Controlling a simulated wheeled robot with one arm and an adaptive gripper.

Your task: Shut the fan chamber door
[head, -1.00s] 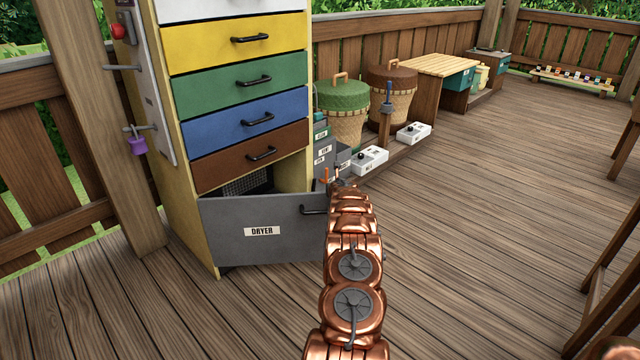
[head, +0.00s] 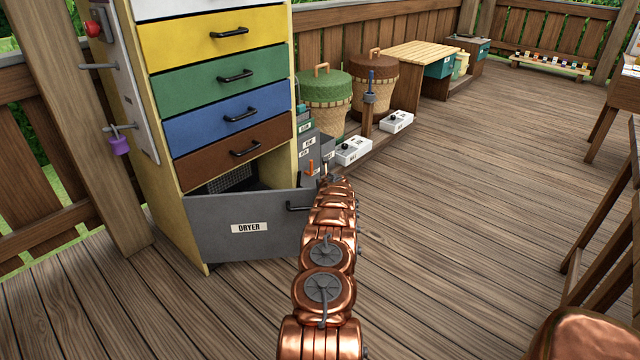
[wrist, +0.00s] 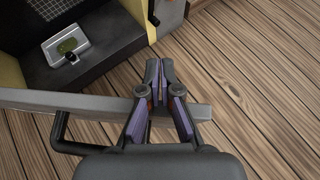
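The fan chamber door is the grey panel labelled DRYER (head: 220,232) at the bottom of the drawer cabinet. It stands ajar, with a dark gap above and behind it. Its black handle (head: 300,207) is near its right end. The door also crosses the wrist view as a grey bar (wrist: 60,100), with the handle (wrist: 62,135) on the near side. My gripper (wrist: 160,68) is over the door's free end, its fingers close together and pointing past the edge. Whether they touch the door is unclear.
Inside the chamber, the wrist view shows a pale tray (wrist: 78,45) with a green item. Grey boxes (head: 312,145), white control boxes (head: 354,151) and lidded baskets (head: 325,100) stand right of the cabinet. A wooden post (head: 85,120) is at left. Open deck (head: 470,190) lies to the right.

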